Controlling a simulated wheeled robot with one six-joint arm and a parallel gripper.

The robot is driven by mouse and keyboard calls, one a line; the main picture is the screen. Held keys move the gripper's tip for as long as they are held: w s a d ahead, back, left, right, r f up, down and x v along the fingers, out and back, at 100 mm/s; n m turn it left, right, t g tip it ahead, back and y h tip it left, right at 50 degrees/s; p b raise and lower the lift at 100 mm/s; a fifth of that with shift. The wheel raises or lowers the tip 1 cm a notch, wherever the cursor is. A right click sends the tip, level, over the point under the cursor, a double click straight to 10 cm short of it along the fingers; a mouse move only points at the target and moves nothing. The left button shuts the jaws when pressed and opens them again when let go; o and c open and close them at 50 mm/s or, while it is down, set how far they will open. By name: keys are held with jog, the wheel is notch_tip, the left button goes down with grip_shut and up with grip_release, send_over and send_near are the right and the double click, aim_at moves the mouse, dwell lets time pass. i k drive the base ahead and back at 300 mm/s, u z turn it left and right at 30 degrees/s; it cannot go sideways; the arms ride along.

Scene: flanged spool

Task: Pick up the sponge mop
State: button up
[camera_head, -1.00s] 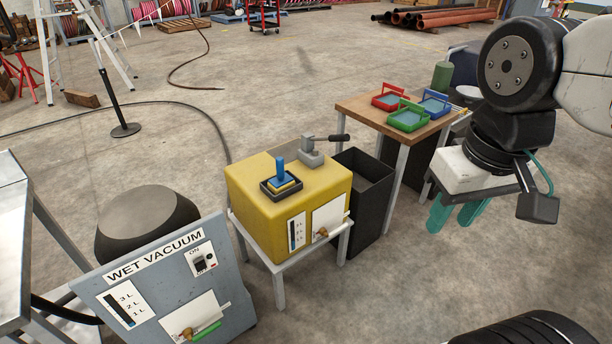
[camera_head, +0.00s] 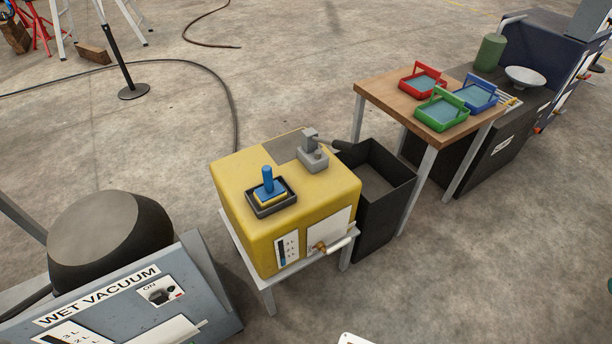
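The sponge mop (camera_head: 267,183) has an upright blue handle on a blue block with a yellow layer beneath. It sits in a small dark tray (camera_head: 283,204) on top of the yellow box (camera_head: 240,222), towards its left side. Nothing covers the mop from above. My gripper is out of the picture; only a small teal sliver shows at the right edge, too little to tell what it is.
A grey lever device (camera_head: 313,157) stands on the yellow box behind the mop. A black bin (camera_head: 398,200) is right of the box. A wooden table (camera_head: 385,101) holds red, green and blue trays. The wet vacuum (camera_head: 195,298) stands at lower left. Open floor lies at lower right.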

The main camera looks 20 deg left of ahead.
aim_at(273, 193)
jog(key=u, duration=0.05)
jog(key=i, duration=0.65)
jog(key=u, duration=0.8)
jog(key=i, duration=0.4)
jog(key=u, duration=0.45)
